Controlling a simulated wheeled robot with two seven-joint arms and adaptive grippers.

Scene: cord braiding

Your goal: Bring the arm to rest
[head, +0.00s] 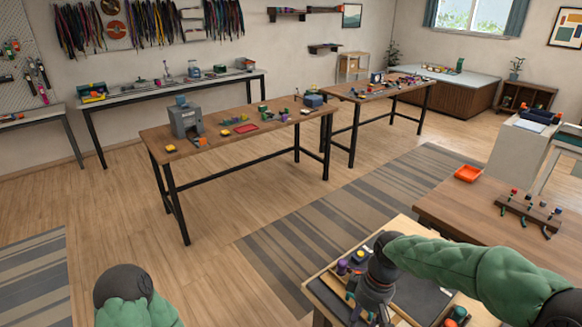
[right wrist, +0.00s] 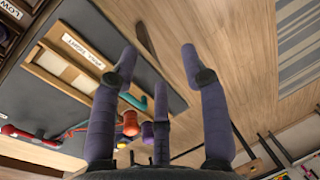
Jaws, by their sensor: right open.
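My right gripper (head: 366,305) is above the small work table at the bottom of the head view, its arm coming in from the right. In the right wrist view its fingers (right wrist: 160,56) are spread open with nothing between them. Beyond them are a dark board (right wrist: 180,100), a wooden frame with a white label (right wrist: 82,50), and red, purple and teal bobbins with cords, including an orange-red bobbin (right wrist: 131,122). A purple bobbin (head: 342,267) shows beside the gripper in the head view. Only part of my left arm shows at the bottom left; its gripper is out of view.
A long workbench (head: 225,145) with a grey machine (head: 186,120) stands farther back. The wooden floor between is clear, with a striped rug (head: 300,245).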

